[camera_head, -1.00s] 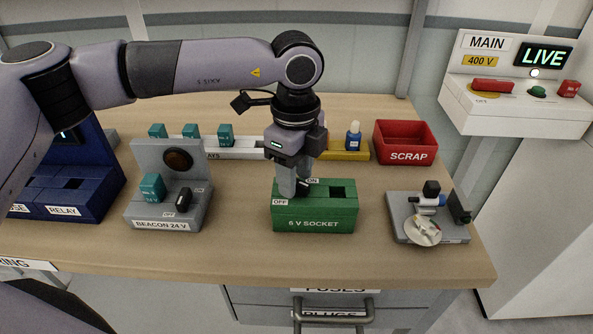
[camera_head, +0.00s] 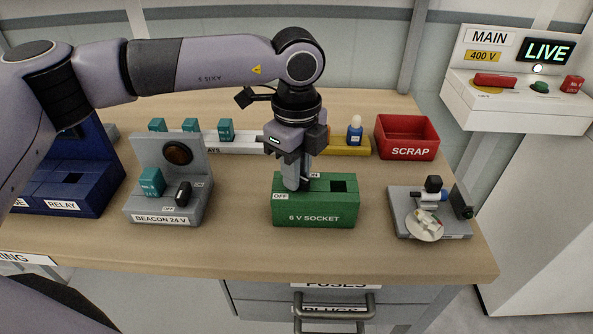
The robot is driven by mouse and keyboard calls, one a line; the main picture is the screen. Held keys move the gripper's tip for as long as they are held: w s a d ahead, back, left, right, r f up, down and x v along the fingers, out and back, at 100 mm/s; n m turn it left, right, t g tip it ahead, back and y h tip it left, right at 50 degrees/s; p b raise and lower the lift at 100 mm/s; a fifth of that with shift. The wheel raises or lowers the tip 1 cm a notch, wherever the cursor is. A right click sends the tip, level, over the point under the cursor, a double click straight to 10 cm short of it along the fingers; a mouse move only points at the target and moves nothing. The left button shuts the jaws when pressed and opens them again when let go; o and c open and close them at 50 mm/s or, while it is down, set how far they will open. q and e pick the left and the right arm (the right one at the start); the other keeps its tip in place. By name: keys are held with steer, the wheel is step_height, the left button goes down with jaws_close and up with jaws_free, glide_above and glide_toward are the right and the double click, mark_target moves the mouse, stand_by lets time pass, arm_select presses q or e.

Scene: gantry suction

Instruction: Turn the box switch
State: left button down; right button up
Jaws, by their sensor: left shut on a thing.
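A green box (camera_head: 315,214) marked "6 V SOCKET" stands on the bench, with a square dark opening at the right of its top. An "OFF" label (camera_head: 280,196) lies at the left of its top, and an "ON" label (camera_head: 315,175) is partly covered behind the fingers. My left gripper (camera_head: 297,184) points straight down onto the top of the box between the labels. It is shut on the box switch, which its fingers hide, so the lever's angle cannot be told. My right gripper is out of view.
Left of the green box stands the grey beacon box (camera_head: 167,219), with a blue relay box (camera_head: 75,190) beyond. A grey fixture (camera_head: 432,238) stands right, a red scrap bin (camera_head: 408,137) behind. The wall panel (camera_head: 515,105) reads "LIVE". Bench is clear in front.

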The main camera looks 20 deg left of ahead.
arm_select(q)
steer(key=shift+f+m+b, duration=0.15)
steer(key=shift+m+b, duration=0.75)
steer(key=shift+m, duration=0.3)
steer(key=m+b, duration=0.1)
steer(key=m, duration=0.1)
steer(key=shift+m+b, duration=0.35)
steer(key=shift+m, duration=0.05)
steer(key=m+b, duration=0.1)
steer(key=m, duration=0.2)
steer(key=shift+m+b, duration=0.35)
steer(key=shift+m, duration=0.05)
steer(key=shift+s+m, duration=0.1)
steer(key=shift+m, duration=0.6)
steer(key=shift+r, duration=0.2)
steer(key=shift+m+b, duration=0.3)
steer(key=c, duration=1)
jaws_free()
steer(key=shift+c, duration=0.2)
